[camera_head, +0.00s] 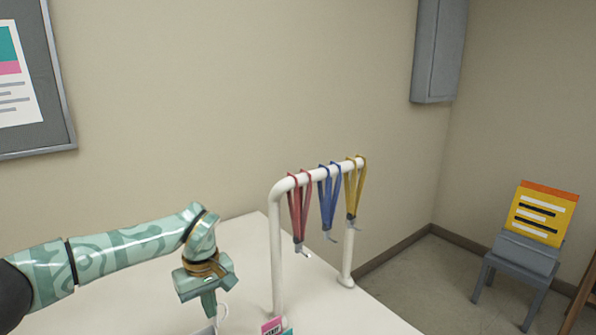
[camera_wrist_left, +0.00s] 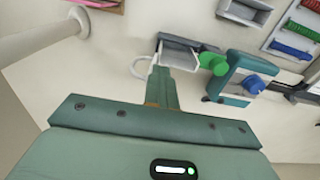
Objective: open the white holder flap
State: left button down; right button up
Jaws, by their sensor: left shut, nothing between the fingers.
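My left gripper (camera_head: 209,304) is over the left part of the white table, fingers pointing down, shut and empty. In the left wrist view its closed fingers (camera_wrist_left: 162,92) reach to a small white box-like piece (camera_wrist_left: 181,54) with a thin white ring (camera_wrist_left: 140,68) at its side. This looks like the white holder; I cannot tell its flap from its body, or whether the fingertips touch it. In the head view, the white ring (camera_head: 223,311) shows just right of the fingers, and the gripper and the frame's lower edge hide most of the holder. My right gripper is not in view.
A white rack (camera_head: 276,240) with red, blue and yellow lanyards stands right of the gripper. Close by are a green knob (camera_wrist_left: 215,64) and a teal device (camera_wrist_left: 235,78) with a blue knob. A grey tray (camera_wrist_left: 272,44) holds coloured pieces. Bare table lies behind the gripper.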

pick_arm(q)
jog(key=shift+w+d+f+b, duration=0.35)
jog(key=shift+w+d+b, duration=0.05)
jog(key=shift+w+d, duration=0.15)
jog(key=shift+d+r, duration=0.1)
jog(key=shift+d, duration=0.15)
jog(key=shift+w+d+b, duration=0.15)
jog(key=shift+w+b, duration=0.05)
jog(key=shift+b, duration=0.2)
